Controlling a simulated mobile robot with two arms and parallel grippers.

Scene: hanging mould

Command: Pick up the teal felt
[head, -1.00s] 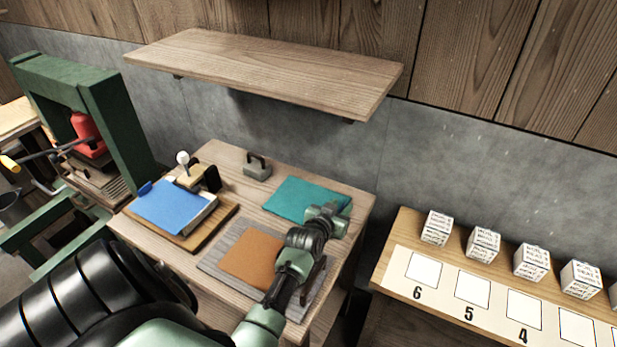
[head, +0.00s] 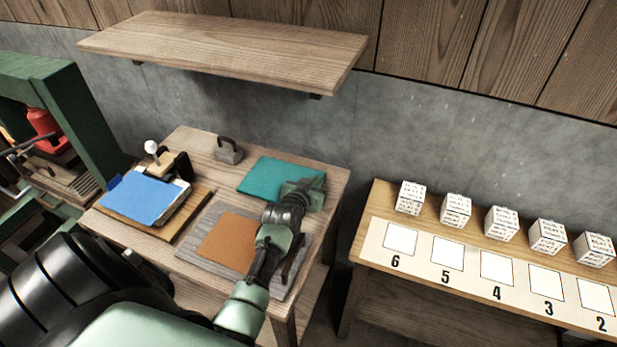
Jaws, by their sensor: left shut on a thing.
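The teal felt (head: 270,178) lies flat at the back right of the wooden work table. My left gripper (head: 306,190) is at the felt's right end, reaching over it from the front. It is shut on the felt; my wrist hides part of its fingers and the felt's near right corner. My right gripper is not in view.
An orange-brown sheet (head: 228,241) lies on a grey board (head: 203,226) in front of the felt. A blue sheet (head: 145,198) and a grey weight (head: 228,151) are to the left. A shelf (head: 220,50) overhangs behind. A numbered bench with white blocks (head: 456,209) stands right.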

